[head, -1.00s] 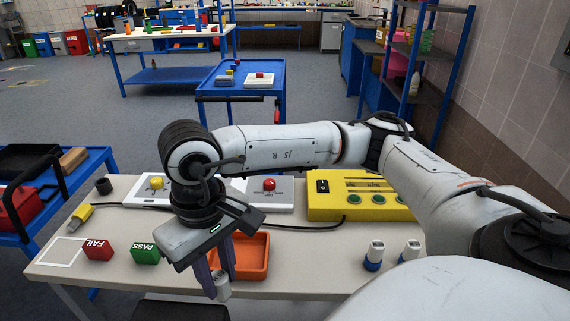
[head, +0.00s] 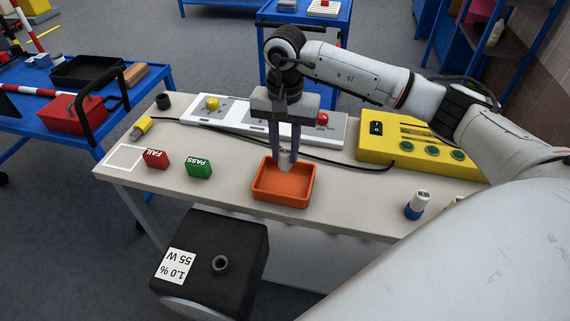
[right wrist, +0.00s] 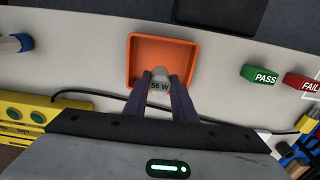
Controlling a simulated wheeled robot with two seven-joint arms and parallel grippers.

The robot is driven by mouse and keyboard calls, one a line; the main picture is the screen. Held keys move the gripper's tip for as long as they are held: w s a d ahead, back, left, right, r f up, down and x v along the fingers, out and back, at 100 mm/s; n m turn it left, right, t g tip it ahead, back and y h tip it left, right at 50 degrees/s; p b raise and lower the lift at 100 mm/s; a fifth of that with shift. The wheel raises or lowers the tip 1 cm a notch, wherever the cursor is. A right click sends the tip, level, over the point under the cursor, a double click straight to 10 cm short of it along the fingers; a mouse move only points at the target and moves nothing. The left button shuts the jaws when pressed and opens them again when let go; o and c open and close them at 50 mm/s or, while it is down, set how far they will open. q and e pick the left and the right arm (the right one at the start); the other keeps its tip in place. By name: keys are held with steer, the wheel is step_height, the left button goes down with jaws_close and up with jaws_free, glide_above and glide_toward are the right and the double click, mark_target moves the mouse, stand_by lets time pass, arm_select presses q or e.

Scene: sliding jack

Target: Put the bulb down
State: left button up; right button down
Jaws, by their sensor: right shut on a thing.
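The bulb (head: 285,159) is a small grey-white piece held between the fingers of my right gripper (head: 288,150). The tray (right wrist: 133,62) looks empty in the right wrist view. Whether the bulb touches the tray floor I cannot tell. My left gripper is not in view.
Red FAIL (head: 156,159) and green PASS (head: 199,168) blocks stand left of the tray. A yellow box (head: 400,150) and white panels (head: 240,117) line the back. A blue-based bulb (head: 416,205) stands right. A black box (head: 210,255) labelled 55 W is in front of the table.

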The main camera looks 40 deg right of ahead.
mark_target(285, 164)
steer(key=shift+f, duration=2.15)
steer(key=shift+f, duration=0.25)
steer(key=c, duration=1.5)
jaws_free()
steer(key=shift+r, duration=0.1)
steer(key=shift+o, duration=0.2)
step_height(285, 164, up, 12)
steer(key=shift+r, duration=0.2)
steer(key=shift+a, duration=0.1)
